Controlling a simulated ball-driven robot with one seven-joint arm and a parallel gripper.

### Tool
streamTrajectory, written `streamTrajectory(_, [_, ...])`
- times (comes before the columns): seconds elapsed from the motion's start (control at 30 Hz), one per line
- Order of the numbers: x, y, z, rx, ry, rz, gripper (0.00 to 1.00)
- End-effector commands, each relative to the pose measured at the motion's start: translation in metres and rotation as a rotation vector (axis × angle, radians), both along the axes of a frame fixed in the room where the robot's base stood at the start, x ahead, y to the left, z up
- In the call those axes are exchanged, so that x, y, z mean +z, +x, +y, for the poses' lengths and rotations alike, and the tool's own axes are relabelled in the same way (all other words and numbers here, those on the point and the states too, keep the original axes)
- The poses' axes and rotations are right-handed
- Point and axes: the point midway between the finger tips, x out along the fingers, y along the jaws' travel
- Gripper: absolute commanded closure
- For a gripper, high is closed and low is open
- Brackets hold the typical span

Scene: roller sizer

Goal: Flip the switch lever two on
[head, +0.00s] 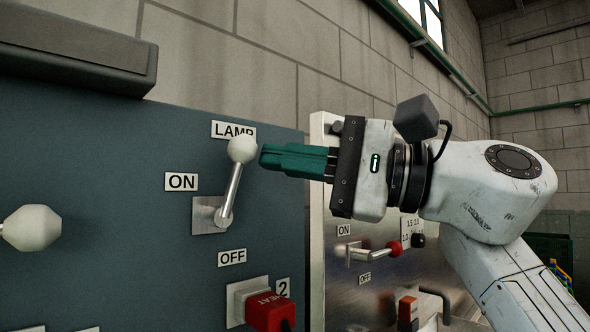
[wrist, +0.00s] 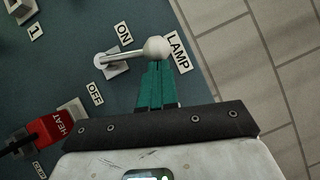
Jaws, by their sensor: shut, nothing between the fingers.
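The lever with a white knob (head: 242,149) stands on a grey plate on the blue panel (head: 120,160). It tilts up and outward, the knob just below the LAMP label (head: 222,128). The ON label (head: 181,181) is at its upper left and the OFF label (head: 232,257) below it. My gripper (head: 264,156) is shut and empty, its green fingertips right beside the knob. In the wrist view, the knob (wrist: 157,48) is at the fingertips (wrist: 157,66); I cannot tell whether they touch.
Another white knob (head: 32,228) sticks out at the left. A silver panel to the right has a red-knobbed lever (head: 394,249) with its own ON and OFF labels. A dark ledge (head: 75,55) juts out above the blue panel. A "1" label (wrist: 36,31) shows in the wrist view.

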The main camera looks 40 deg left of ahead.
Motion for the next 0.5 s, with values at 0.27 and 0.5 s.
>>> streamTrajectory(0.27, [0.0054,-0.007,0.0015,0.0,-0.001,0.002,1.0])
streamTrajectory(0.5, [0.0067,-0.0091,0.0013,0.001,0.0,0.002,1.0])
